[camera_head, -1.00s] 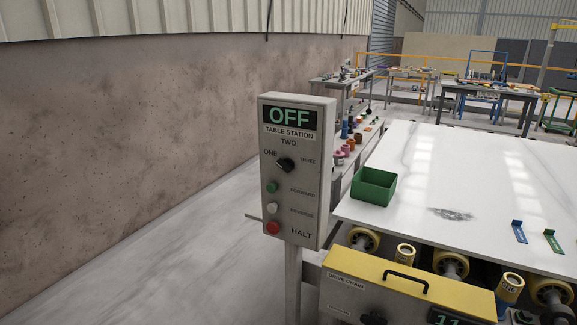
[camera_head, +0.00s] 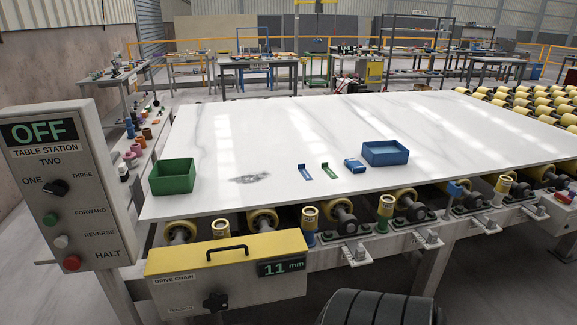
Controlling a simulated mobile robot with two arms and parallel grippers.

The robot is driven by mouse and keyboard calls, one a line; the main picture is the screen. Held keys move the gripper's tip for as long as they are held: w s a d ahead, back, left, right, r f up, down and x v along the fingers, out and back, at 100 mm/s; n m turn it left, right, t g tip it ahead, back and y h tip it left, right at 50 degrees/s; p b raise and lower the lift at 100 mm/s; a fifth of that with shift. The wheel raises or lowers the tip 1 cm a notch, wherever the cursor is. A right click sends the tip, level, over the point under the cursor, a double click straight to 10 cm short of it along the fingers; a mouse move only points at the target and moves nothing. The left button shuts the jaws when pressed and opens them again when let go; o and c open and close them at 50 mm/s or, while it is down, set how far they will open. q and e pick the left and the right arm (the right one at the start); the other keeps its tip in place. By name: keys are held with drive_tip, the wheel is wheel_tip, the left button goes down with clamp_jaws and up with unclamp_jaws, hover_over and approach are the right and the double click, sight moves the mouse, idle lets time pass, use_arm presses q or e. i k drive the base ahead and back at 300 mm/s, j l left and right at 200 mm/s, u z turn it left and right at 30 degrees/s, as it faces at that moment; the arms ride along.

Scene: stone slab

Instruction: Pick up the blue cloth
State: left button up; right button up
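A small blue item (camera_head: 354,165), which looks like a folded cloth, lies on the white stone slab (camera_head: 290,125). It is just left of a blue open bin (camera_head: 386,153). At this size I cannot be sure that it is cloth. Neither of my grippers is in view.
A green open bin (camera_head: 172,177) stands at the slab's left front. Flat blue (camera_head: 305,172) and green (camera_head: 330,170) L-shaped pieces lie mid-slab by a grey patch (camera_head: 250,178). Rollers (camera_head: 262,220) and a yellow drive-chain box (camera_head: 227,262) line the front. A control panel (camera_head: 62,185) stands left.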

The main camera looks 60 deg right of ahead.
sight(355, 165)
drive_tip(key=z, duration=2.55)
